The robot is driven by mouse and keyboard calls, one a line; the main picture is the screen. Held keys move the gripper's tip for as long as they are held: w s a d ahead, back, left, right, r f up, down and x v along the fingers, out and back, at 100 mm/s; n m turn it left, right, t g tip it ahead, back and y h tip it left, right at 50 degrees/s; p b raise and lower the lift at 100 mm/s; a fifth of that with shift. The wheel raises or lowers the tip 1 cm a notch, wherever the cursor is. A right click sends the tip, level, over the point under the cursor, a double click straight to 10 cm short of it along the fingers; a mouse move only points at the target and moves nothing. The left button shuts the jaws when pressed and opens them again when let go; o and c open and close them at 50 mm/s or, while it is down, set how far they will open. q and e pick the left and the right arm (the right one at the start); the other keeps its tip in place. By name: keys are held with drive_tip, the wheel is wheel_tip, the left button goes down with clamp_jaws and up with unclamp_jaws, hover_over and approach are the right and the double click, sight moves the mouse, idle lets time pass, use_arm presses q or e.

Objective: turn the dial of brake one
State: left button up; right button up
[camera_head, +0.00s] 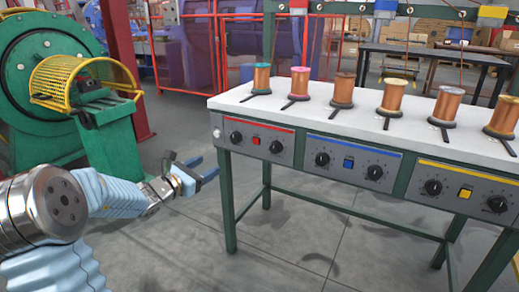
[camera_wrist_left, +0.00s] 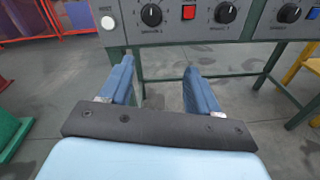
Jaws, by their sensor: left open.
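The red-striped control panel (camera_head: 257,142) is at the left end of the table front. It has a left black dial (camera_head: 236,137), a red button (camera_head: 256,141) and a right black dial (camera_head: 276,147). The wrist view shows the left dial (camera_wrist_left: 152,15), red button (camera_wrist_left: 189,12) and right dial (camera_wrist_left: 227,12) at the top. Their labels are too small to read surely. My left gripper (camera_head: 204,167) is open and empty, left of the panel and apart from it. In the wrist view its blue fingers (camera_wrist_left: 159,68) point toward the panel, below the dials. My right gripper is out of view.
The white tabletop (camera_head: 232,101) carries several copper spools. A blue-striped panel (camera_head: 348,162) and a yellow-striped panel (camera_head: 465,190) lie further right. A green table leg (camera_head: 226,200) stands near my gripper. A green machine (camera_head: 50,80) is at left; floor between is clear.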

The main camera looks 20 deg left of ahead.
sight(233, 139)
use_arm(q)
drive_tip(key=shift+n+t, duration=0.3)
drive_tip(key=shift+t, duration=0.1)
drive_tip(key=w, duration=0.4)
drive_tip(key=w+r+p, duration=0.1)
drive_tip(key=w, duration=0.4)
drive_tip(key=w+d+r, duration=0.1)
drive_tip(key=w, duration=0.4)
drive_tip(key=shift+w+r, duration=0.1)
